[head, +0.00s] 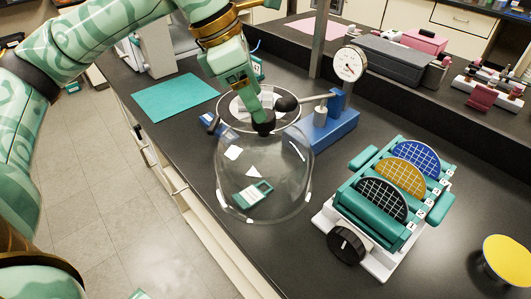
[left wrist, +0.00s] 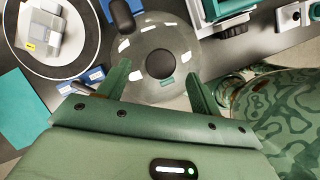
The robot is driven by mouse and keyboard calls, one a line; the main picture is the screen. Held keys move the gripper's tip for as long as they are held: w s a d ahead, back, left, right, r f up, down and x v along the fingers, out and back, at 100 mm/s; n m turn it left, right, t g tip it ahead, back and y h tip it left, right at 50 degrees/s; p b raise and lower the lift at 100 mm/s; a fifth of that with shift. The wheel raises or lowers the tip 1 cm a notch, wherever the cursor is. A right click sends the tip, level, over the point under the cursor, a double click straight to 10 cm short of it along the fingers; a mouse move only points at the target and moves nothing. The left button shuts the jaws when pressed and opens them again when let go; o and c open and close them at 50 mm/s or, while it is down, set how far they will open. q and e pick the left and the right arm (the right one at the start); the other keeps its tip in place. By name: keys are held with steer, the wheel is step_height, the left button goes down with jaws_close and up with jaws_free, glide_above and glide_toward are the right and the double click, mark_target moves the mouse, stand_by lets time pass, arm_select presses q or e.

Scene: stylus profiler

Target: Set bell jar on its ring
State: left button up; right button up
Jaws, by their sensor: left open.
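The clear glass bell jar (head: 264,182) appears to stand upright on the dark bench, near its front edge. Its dark knob (left wrist: 162,62) faces the left wrist camera. My left gripper (head: 262,122) is just above the jar's top, at the knob. In the left wrist view its fingers (left wrist: 160,88) are spread apart, one to either side below the knob, with nothing clamped between them. A round white plate with a dark rim (left wrist: 84,48), seemingly the ring, lies beside the jar and carries a grey device. In the head view my gripper and the glass partly hide it. My right gripper is out of view.
A teal wafer rack (head: 376,232) stands right of the jar. A dial gauge (head: 349,64) on a blue stand (head: 335,125) is close behind it; a black knobbed lever reaches toward my gripper. A teal mat (head: 174,97) lies left. A yellow disc (head: 508,258) is far right.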

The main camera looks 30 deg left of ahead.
mark_target(264, 153)
arm_select(q)
steer(key=b+x, duration=0.2)
steer(key=x, duration=0.2)
steer(key=shift+d+f, duration=0.1)
steer(key=shift+f, duration=0.25)
steer(key=shift+w+d+f, duration=0.1)
steer(key=shift+f, duration=0.2)
steer(key=shift+r, duration=0.15)
steer(key=c, duration=0.3)
jaws_close()
